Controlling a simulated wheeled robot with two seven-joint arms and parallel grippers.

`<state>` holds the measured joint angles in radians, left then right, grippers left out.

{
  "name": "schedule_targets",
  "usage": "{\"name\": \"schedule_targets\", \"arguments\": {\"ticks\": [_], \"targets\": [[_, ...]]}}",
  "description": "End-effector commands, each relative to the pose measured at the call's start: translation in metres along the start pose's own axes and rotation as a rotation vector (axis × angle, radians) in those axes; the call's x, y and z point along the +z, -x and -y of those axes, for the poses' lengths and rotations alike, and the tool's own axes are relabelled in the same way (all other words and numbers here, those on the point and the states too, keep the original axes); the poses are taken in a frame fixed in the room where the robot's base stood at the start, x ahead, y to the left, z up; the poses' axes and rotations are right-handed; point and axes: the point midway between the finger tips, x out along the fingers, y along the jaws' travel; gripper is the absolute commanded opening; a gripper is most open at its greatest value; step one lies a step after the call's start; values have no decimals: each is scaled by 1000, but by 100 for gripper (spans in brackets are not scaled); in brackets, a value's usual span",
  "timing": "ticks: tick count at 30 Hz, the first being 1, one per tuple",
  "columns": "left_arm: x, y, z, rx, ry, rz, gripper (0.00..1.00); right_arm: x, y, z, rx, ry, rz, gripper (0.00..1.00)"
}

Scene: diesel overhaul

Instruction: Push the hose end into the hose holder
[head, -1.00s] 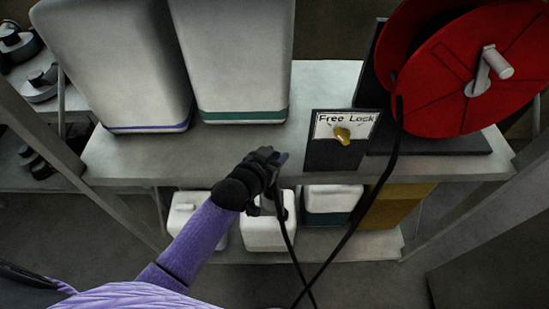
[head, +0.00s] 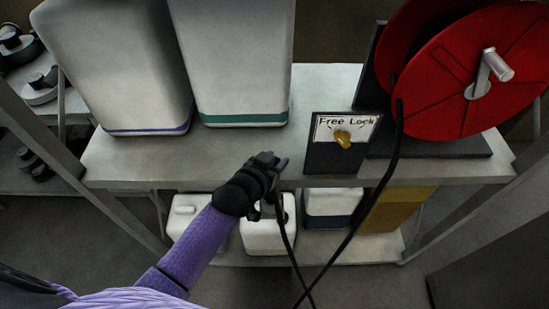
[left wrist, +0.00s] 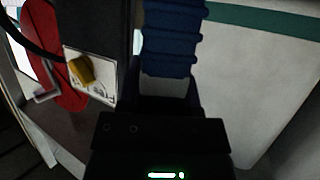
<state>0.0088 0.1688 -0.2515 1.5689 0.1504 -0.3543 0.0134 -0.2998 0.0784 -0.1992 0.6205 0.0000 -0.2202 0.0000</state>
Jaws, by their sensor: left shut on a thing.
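My left gripper (head: 270,163) is in front of the shelf's front edge, left of the Free/Lock panel. It is shut on the hose end, which is mostly hidden by the gripper in the head view. In the left wrist view a blue ribbed piece with a grey collar, which looks like the hose end (left wrist: 168,40), stands between the fingers (left wrist: 165,100). The black hose (head: 291,255) hangs below the gripper and crosses the strand coming down from the red reel (head: 440,85). I cannot make out the hose holder clearly in either view. My right gripper is out of view.
The dark panel (head: 332,160) carries a yellow knob (head: 342,138), which also shows in the left wrist view (left wrist: 82,70). Two large white containers (head: 115,65) stand on the upper shelf (head: 220,150). White canisters (head: 268,237) and a yellow box (head: 395,208) stand below.

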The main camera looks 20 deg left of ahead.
Motion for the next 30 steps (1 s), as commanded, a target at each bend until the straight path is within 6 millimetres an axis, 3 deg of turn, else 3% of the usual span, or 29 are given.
{"name": "schedule_targets", "arguments": {"ticks": [30], "targets": [[27,-12,0,0,0,-3,0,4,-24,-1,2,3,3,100]]}}
